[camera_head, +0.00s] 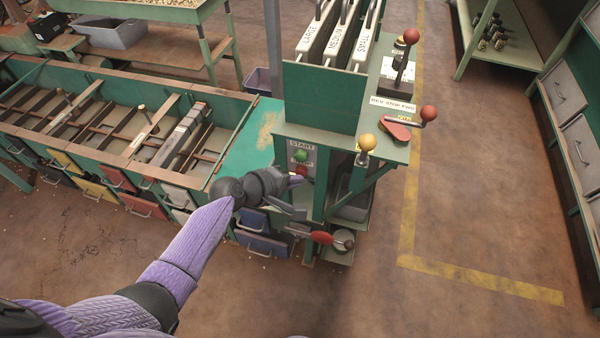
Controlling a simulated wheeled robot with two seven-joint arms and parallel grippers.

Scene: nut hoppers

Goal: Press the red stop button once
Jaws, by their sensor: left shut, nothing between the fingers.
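The red stop button (302,171) is on the front panel of the green machine, just below the green start button (301,156) and partly covered by its label area and my gripper. My left gripper (296,180) is shut and empty, with its tip right in front of the panel, at or just below the red button in the picture. I cannot tell whether it touches the button. My right gripper is not in view.
A yellow knob (367,142) and red-knobbed levers (428,113) stand on the machine's right side. A red-handled crank (321,237) sits below my gripper. Long green hoppers (110,160) with coloured drawers fill the left. Open floor (480,220) lies to the right.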

